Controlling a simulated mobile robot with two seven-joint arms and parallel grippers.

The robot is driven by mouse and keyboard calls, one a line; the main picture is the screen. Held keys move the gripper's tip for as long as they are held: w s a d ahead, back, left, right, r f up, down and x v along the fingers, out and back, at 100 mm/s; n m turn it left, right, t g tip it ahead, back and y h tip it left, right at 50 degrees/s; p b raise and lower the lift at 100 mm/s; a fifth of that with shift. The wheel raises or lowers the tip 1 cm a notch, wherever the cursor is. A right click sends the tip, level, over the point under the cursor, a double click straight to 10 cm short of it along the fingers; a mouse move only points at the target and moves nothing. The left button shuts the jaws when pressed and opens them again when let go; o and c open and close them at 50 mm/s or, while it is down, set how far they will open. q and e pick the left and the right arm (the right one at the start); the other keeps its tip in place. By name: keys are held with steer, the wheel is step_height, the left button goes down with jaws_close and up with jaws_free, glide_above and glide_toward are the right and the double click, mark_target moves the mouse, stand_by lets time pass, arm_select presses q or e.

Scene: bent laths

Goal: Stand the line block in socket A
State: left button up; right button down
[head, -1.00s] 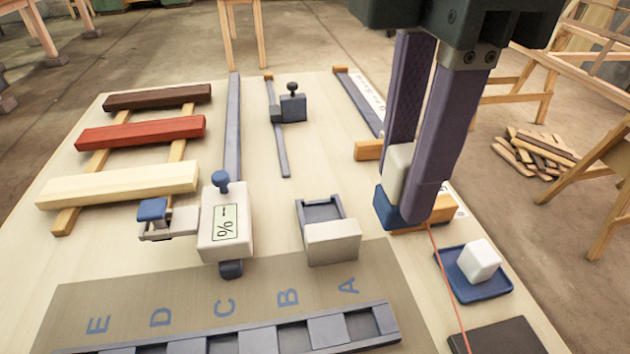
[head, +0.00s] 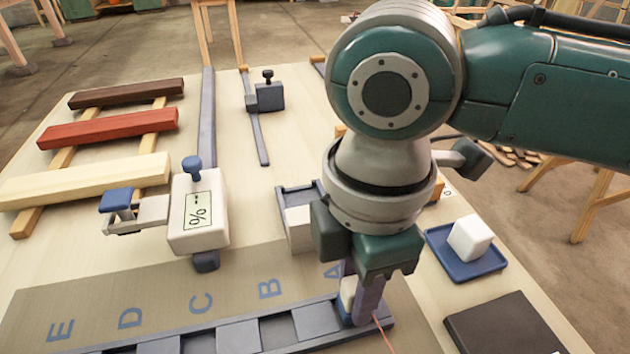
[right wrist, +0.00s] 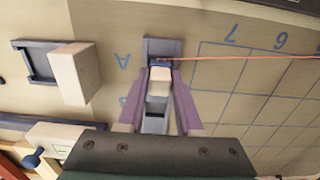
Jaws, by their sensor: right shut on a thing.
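The line block, white with a blue end, shows between my right gripper's fingers in the head view (head: 348,292) and in the right wrist view (right wrist: 160,76). An orange-red line runs out from it. My right gripper (head: 358,300) is shut on it, at the A end of the dark socket rail (head: 310,322). In the right wrist view the block is over or at socket A (right wrist: 163,47), beside the letter A. The gripper partly hides block and socket, so I cannot tell whether the block's foot is inside or just above. My left gripper is not in view.
A white meter box (head: 200,215) stands left of a grey holder with a white block (head: 299,225). A blue tray (head: 462,262) with a white cube (head: 470,238) and a dark slab (head: 505,325) lie at the right. Laths (head: 108,128) rest at the left.

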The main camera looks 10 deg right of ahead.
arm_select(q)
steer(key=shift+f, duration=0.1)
arm_select(e)
steer(key=shift+f, duration=0.4)
steer(key=shift+f, duration=0.1)
steer(key=c, duration=0.6)
jaws_free()
